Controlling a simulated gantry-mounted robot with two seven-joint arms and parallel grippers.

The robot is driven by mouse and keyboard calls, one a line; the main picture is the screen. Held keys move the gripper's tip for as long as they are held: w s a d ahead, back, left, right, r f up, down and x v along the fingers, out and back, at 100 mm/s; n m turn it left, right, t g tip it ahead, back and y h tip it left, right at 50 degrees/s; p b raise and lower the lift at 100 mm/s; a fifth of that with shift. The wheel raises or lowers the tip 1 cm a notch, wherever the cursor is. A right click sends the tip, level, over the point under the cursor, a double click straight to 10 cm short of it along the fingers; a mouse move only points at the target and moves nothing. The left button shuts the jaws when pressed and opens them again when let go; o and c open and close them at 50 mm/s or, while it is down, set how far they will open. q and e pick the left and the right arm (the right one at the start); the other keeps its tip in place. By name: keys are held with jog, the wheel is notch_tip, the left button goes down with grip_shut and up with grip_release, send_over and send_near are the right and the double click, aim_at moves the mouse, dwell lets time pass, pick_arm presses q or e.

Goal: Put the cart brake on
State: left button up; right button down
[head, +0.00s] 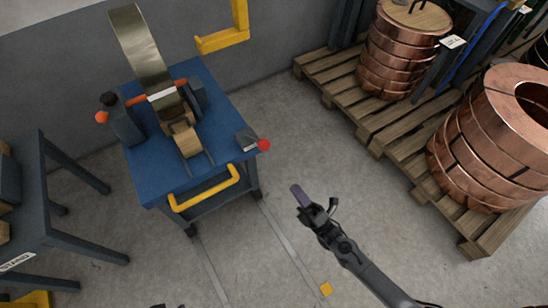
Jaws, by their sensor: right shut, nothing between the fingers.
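The blue-topped cart (222,118) stands left of centre, with a yellow handle (205,190) on its near side. A red ball knob (264,145) sticks out at the cart's right edge, beside a small grey block (245,141); it looks like a brake lever, but its shaft is hard to make out. My right gripper (299,194) is shut and empty, over the floor to the lower right of the red knob and apart from it. My left gripper cannot be made out; only a tiny dark shape shows at the bottom edge.
The cart carries a metal strip coil (143,52) on a stand, with an orange knob (102,117) at left. Copper coils (480,150) stand on wooden pallets (400,150) at right. A dark steel table (50,215) is at left. Floor between cart and pallets is clear.

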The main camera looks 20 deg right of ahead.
jog(key=b+x, duration=0.3)
jog(key=x, duration=1)
jog(key=shift+b, duration=0.3)
jog(key=shift+a, duration=0.1)
